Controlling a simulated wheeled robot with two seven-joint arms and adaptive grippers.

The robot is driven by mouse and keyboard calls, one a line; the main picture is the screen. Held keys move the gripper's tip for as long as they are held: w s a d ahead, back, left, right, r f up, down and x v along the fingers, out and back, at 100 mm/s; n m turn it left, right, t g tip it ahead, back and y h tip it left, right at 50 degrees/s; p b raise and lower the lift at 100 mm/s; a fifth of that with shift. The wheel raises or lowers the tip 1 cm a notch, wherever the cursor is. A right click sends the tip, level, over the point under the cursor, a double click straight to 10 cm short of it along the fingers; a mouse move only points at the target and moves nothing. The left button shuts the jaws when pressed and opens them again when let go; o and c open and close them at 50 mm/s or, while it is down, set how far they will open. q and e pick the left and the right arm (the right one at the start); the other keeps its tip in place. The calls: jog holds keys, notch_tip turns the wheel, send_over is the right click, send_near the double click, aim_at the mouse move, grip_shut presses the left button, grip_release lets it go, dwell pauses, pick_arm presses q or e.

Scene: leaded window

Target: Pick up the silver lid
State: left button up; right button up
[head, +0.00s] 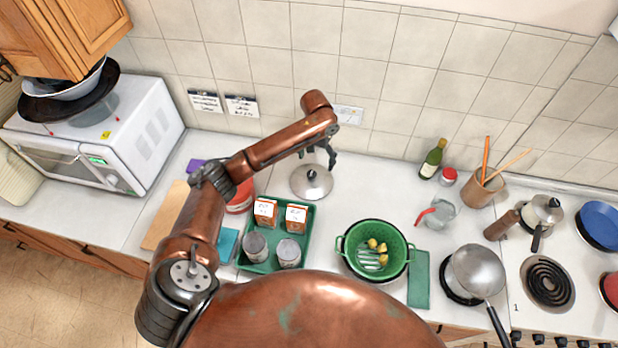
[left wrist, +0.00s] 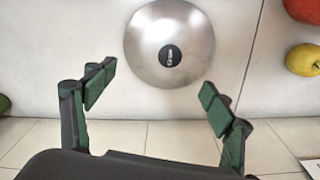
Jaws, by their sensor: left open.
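The silver lid (head: 311,183) lies on the white counter near the tiled back wall, behind and right of the green tray. It is round and shiny with a dark knob on top. In the left wrist view the silver lid (left wrist: 169,45) shows almost whole, its knob up and centred a little beyond the fingertips. My left gripper (head: 326,155) hangs above the counter at the lid's far side. In the left wrist view my left gripper (left wrist: 155,92) is open, its green-padded fingers wide apart with nothing between them. My right gripper is not in view.
The green tray (head: 304,236) with boxes and cans is in front of the lid. A green colander (head: 357,231) with yellow items stands to the right. A bottle (head: 432,158) and a red-lidded jar (head: 448,176) stand further right. Bare counter lies between lid and bottle.

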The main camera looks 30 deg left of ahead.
aim_at(311, 174)
pick_arm(q)
jog(key=f, duration=0.2)
jog(key=s+f, duration=0.1)
jog(key=shift+s+a+f, duration=0.1)
jog(key=shift+a+f, duration=0.05)
jog(key=shift+a, duration=0.2)
jog(key=f, duration=0.4)
jog(key=f+p, duration=0.1)
jog(key=shift+w+a+f, duration=0.3)
jog(key=shift+f, duration=0.1)
jog(key=c, duration=1)
jog(key=shift+s+f, duration=0.15)
jog(key=shift+s, duration=0.05)
grip_shut()
